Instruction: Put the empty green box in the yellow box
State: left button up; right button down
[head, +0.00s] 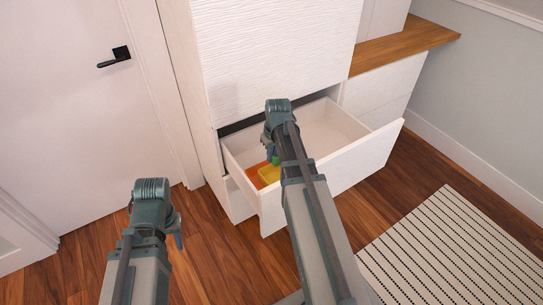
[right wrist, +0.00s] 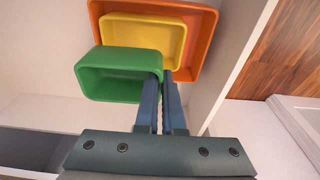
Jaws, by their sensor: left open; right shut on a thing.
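The green box (right wrist: 118,74) is empty in the right wrist view, and my right gripper (right wrist: 164,82) is shut on its right-hand wall. It overlaps the lower-left part of the yellow box (right wrist: 146,39) in that view; whether they touch I cannot tell. The yellow box is empty where visible and sits inside a larger orange box (right wrist: 205,45). In the head view the yellow box (head: 268,174) and the orange box (head: 254,178) are in the open drawer, partly hidden by my right arm. My left gripper (head: 178,232) is open and empty, outside the drawer.
The boxes are at the left end of the open white drawer (head: 345,162), whose walls rise around them. The drawer's right part looks bare. The cabinet front (head: 275,60) stands above it. A striped rug (head: 450,255) lies on the wooden floor at the right.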

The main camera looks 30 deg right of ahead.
jog(key=shift+s, duration=0.1)
jog(key=b, duration=0.9)
send_over(271, 181)
jog(key=shift+s+f, duration=0.15)
jog(key=shift+f, duration=2.25)
jog(key=shift+s+f, duration=0.15)
jog(key=shift+f, duration=2.2)
jog(key=c, duration=1)
grip_release()
jog(key=shift+o, duration=0.2)
jog(key=shift+r, duration=0.1)
jog(key=r+p, duration=0.4)
jog(key=s+r+p, duration=0.1)
jog(key=r+p, duration=0.4)
jog(key=s+r+p, duration=0.1)
jog(key=r+p, duration=0.3)
jog(key=shift+d+r, duration=0.1)
jog(key=shift+r, duration=0.2)
